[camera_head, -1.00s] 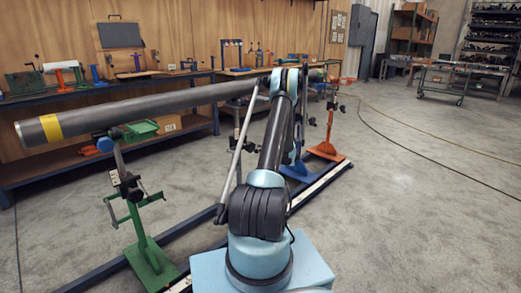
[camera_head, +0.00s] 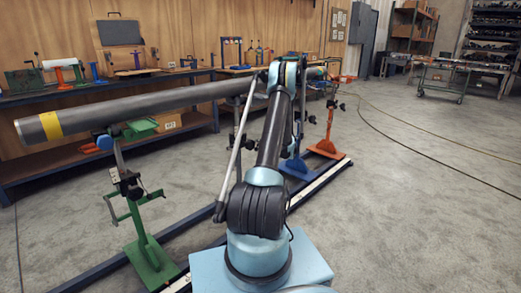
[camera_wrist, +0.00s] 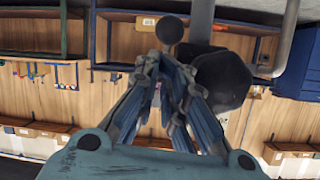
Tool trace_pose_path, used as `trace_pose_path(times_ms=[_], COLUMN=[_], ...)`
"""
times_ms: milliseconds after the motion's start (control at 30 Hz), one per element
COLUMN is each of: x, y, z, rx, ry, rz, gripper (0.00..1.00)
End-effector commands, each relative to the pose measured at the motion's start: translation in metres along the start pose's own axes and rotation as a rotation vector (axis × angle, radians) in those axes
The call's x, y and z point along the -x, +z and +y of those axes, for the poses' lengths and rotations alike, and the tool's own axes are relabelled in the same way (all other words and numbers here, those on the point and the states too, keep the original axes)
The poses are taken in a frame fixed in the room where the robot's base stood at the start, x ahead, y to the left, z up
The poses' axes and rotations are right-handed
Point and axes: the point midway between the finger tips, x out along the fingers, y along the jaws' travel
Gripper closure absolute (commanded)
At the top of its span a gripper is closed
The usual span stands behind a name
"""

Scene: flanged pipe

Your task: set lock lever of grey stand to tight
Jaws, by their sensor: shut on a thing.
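In the wrist view, a grey post (camera_wrist: 202,14) comes in from the top edge, with a dark rounded clamp body (camera_wrist: 222,82) beside it. A lock lever (camera_wrist: 170,29) with a dark ball end shows just beyond my fingertips, left of the post. My gripper (camera_wrist: 160,65) is drawn together on the lever, whose shank is mostly hidden between the fingers. I cannot read the lever's tight or loose position. In the head view, my own arm covers my gripper and most of the area around the grey stand.
A long pipe (camera_head: 130,111) with a yellow band lies across the stands. A green stand (camera_head: 146,250) is at left; blue (camera_head: 294,166) and orange (camera_head: 328,146) stands are beyond my arm. Workbenches (camera_head: 190,73) line the wall.

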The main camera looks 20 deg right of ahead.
Motion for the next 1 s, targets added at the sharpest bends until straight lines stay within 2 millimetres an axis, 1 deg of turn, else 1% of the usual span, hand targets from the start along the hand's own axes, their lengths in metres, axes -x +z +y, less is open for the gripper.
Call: trace_pose_path(times_ms=[33, 67, 100, 300, 500, 700, 1000], x=[0.005, 0.008, 0.017, 0.050, 0.074, 0.084, 0.085], y=[-0.009, -0.014, -0.005, 0.022, 0.043, 0.053, 0.055], z=[-0.001, -0.001, 0.003, 0.009, 0.011, 0.011, 0.009], rx=[0.000, 0.000, -0.001, -0.002, -0.002, -0.001, 0.000], ry=[0.001, 0.001, 0.006, 0.010, 0.009, 0.007, 0.004], rz=[0.001, 0.002, 0.002, 0.004, 0.004, 0.003, 0.003], gripper=[1.00, 1.00, 1.00, 1.00, 1.00, 1.00, 1.00])
